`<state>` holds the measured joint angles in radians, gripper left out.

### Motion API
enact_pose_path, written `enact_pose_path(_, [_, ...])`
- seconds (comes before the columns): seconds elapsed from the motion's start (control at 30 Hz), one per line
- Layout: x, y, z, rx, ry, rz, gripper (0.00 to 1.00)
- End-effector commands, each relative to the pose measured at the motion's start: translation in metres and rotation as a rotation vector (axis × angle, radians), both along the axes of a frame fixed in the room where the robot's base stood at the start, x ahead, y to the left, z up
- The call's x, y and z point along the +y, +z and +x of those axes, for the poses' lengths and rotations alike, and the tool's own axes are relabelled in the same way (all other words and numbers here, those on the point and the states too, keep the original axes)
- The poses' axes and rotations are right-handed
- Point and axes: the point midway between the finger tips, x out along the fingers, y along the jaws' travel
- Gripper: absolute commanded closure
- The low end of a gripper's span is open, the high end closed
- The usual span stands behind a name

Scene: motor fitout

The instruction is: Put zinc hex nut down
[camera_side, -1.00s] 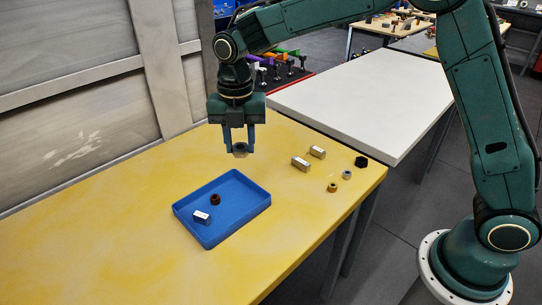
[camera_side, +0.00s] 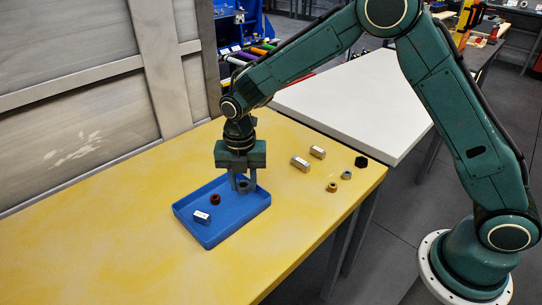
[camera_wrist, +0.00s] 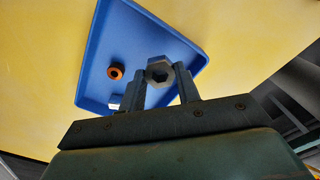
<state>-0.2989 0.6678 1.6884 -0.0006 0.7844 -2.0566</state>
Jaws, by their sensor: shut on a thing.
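My gripper (camera_side: 243,186) is shut on a grey hex nut, the zinc hex nut (camera_side: 243,185). In the wrist view the nut (camera_wrist: 158,71) shows its hole between the two fingers (camera_wrist: 160,86). The gripper points down over the far right part of the blue tray (camera_side: 208,241), low and inside its outline. I cannot tell whether the nut touches the tray floor.
In the tray are a reddish-brown nut (camera_side: 215,199) and a silver block-like part (camera_side: 202,217). To the right on the yellow table (camera_side: 120,232) lie two silver-and-tan blocks (camera_side: 300,163) (camera_side: 317,152), a black nut (camera_side: 361,162), a grey nut (camera_side: 347,175) and a brass nut (camera_side: 332,187).

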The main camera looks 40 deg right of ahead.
Motion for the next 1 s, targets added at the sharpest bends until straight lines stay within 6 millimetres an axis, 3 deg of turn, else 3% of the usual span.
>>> enact_pose_path(0.3, [0.0, -0.034, 0.0, 0.002, 0.0, -0.001, 0.92])
enact_pose_path(0.8, [0.0, -0.04, 0.0, 0.001, 0.0, -0.001, 0.92])
enact_pose_path(0.83, [0.0, -0.041, 0.0, 0.001, 0.0, -0.001, 0.66])
enact_pose_path(0.93, [0.0, -0.04, 0.0, 0.001, 0.0, -0.001, 0.46])
enact_pose_path(1.0, [0.0, -0.04, 0.0, 0.001, 0.0, -0.001, 0.46])
